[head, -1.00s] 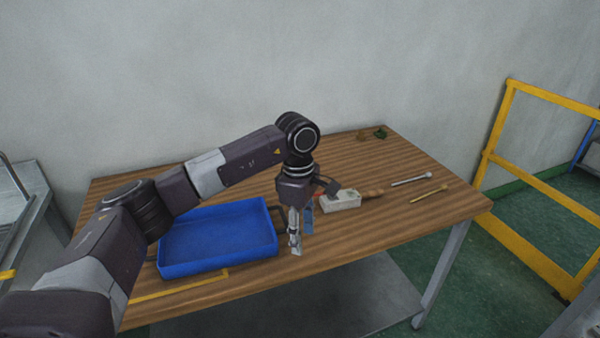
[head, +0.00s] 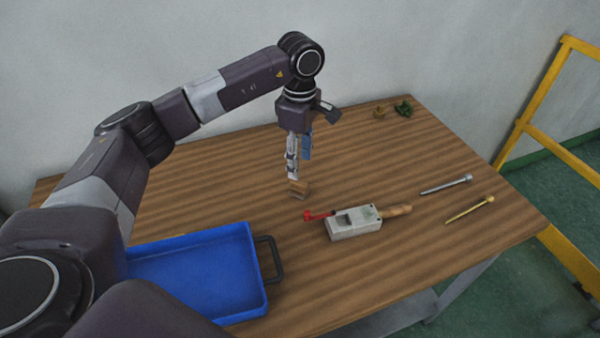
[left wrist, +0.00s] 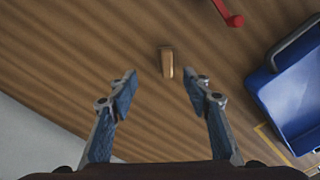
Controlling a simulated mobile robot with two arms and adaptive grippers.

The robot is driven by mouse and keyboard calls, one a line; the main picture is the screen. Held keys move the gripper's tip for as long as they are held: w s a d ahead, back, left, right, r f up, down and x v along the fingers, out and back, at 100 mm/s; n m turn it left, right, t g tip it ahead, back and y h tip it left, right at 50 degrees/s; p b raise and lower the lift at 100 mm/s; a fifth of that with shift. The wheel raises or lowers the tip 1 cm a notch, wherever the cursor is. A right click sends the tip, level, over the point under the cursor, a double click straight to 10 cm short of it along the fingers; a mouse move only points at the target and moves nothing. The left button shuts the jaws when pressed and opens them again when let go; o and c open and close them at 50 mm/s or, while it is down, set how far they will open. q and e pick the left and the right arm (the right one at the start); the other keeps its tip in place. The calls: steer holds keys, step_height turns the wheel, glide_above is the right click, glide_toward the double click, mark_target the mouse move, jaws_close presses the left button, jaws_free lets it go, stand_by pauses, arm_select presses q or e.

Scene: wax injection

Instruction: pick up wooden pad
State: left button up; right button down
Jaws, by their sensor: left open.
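The wooden pad (head: 299,189) is a small brown block lying on the wooden table, left of the grey tool with the red handle. In the left wrist view the wooden pad (left wrist: 167,62) lies ahead of the fingertips, roughly between their lines and closer to the right finger. My left gripper (head: 298,168) points down just above the pad in the head view. In the left wrist view the gripper (left wrist: 160,80) has its fingers spread, with nothing between the pads. My right gripper is not in view.
A blue tray (head: 262,299) with a dark handle stands at the front left. A grey tool (head: 354,226) with red and wooden handles lies right of the pad. Two rods, one silver (head: 446,185) and one yellow (head: 470,209), lie further right. Small green items (head: 404,108) sit at the back.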

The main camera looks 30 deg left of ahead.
mark_target(299, 182)
arm_select(q)
steer(key=f, duration=0.1)
steer(key=s+f+p, duration=0.1)
steer(key=shift+d+f, duration=0.1)
steer(key=shift+f, duration=0.2)
step_height(299, 182, down, 4)
steer(key=shift+s+f+p, duration=0.1)
steer(key=shift+f+p, duration=0.1)
steer(key=shift+p, duration=0.55)
steer(key=shift+f, duration=0.15)
steer(key=shift+c, duration=1.2)
steer(key=c, duration=0.9)
steer(key=shift+c, duration=0.2)
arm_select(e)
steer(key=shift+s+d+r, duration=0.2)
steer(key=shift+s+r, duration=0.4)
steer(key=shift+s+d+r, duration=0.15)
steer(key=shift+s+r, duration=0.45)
arm_select(q)
steer(key=shift+r, duration=0.2)
